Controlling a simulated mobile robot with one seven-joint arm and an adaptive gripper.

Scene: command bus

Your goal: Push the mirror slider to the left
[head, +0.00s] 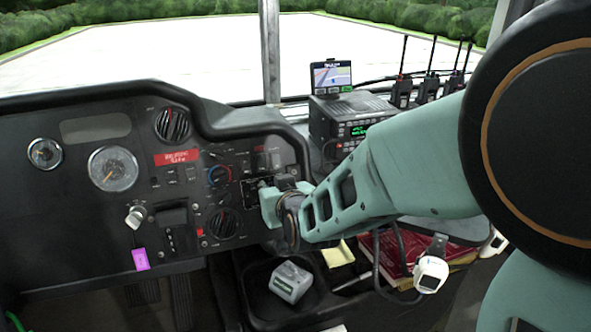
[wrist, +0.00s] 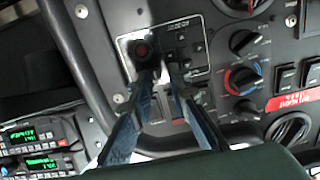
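The mirror control panel (wrist: 192,62) is a dark plate with a thin pale outline, white lettering and small switches. I cannot tell for certain which part is the slider. My gripper (wrist: 162,76) points at the panel, its fingertips just below the knob. A narrow gap shows between the fingers and nothing is clearly held. Contact with the panel cannot be made out. In the head view my gripper (head: 268,190) is at the right end of the dashboard and hides part of the panel.
Rotary dials (wrist: 243,80) and a red label (wrist: 293,100) lie right of the panel in the wrist view. A raised dashboard rim (wrist: 75,60) and radios (wrist: 40,135) lie left. A grey box (head: 290,282) sits in a tray below my arm.

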